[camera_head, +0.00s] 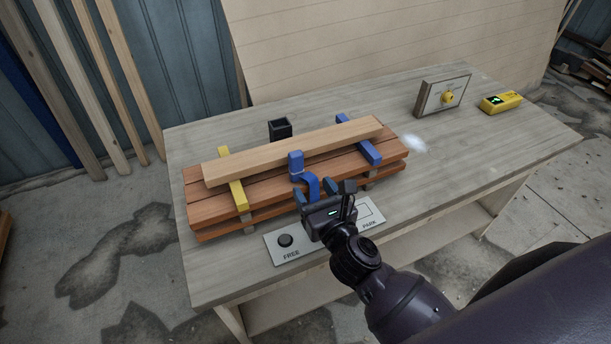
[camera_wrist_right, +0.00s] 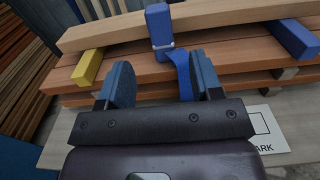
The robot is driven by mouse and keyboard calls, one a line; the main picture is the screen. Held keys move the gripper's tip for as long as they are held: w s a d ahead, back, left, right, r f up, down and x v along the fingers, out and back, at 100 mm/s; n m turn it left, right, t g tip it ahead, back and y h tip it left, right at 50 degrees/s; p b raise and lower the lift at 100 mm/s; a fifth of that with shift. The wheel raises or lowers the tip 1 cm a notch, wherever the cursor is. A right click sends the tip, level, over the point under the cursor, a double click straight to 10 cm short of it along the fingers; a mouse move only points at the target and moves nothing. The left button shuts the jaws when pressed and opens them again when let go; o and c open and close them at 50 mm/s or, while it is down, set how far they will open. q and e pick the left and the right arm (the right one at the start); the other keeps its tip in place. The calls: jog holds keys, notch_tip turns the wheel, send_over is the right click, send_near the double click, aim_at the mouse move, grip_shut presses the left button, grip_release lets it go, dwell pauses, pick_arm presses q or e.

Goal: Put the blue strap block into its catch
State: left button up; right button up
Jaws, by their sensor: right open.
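The blue strap block (camera_head: 296,160) stands upright at the front edge of the pale top beam. Its blue strap (camera_head: 313,186) curves down over the front of the reddish boards. In the right wrist view the block (camera_wrist_right: 158,24) is ahead, between the finger directions, with the strap (camera_wrist_right: 182,72) hanging close to the right finger. My right gripper (camera_head: 316,194) is open and empty, in front of and below the block. A black open-topped holder (camera_head: 280,129), possibly the catch, stands behind the beam. My left gripper is not in view.
The pale beam (camera_head: 250,162) lies on stacked reddish boards (camera_head: 208,211), with a yellow bar (camera_head: 234,181) and a blue bar (camera_head: 360,140) across. A FREE/PARK plate (camera_head: 283,255) lies in front. A framed panel (camera_head: 442,95) and yellow device (camera_head: 501,102) are at right; the table's right side is mostly clear.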

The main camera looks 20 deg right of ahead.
jog(key=shift+s, duration=1.2)
jog(key=s+d+f+n+g+y, duration=0.1)
jog(key=s+f+n, duration=0.3)
jog(key=n, duration=1)
jog(key=s+d+f+n+g+y, duration=0.1)
jog(key=f+n, duration=0.6)
jog(key=n, duration=0.8)
jog(key=s+d+g, duration=0.1)
jog(key=s+d, duration=0.1)
jog(key=s, duration=0.1)
jog(key=shift+f, duration=0.3)
jog(key=s+d+f+n+g+h, duration=0.1)
jog(key=f+n, duration=0.1)
jog(key=s+d+f+n+g, duration=0.1)
jog(key=s+d+f+n, duration=0.1)
jog(key=s+d+f+n+g+h, duration=0.1)
jog(key=f+n, duration=0.1)
jog(key=n, duration=0.1)
jog(key=shift+s+d+h, duration=0.3)
jog(key=shift+s+d, duration=0.1)
jog(key=shift+c, duration=0.3)
jog(key=shift+s+d+n+g, duration=0.15)
jog(key=shift+d+n+g, duration=0.05)
jog(key=shift+n+g, duration=0.1)
jog(key=c, duration=0.4)
jog(key=shift+c, duration=0.2)
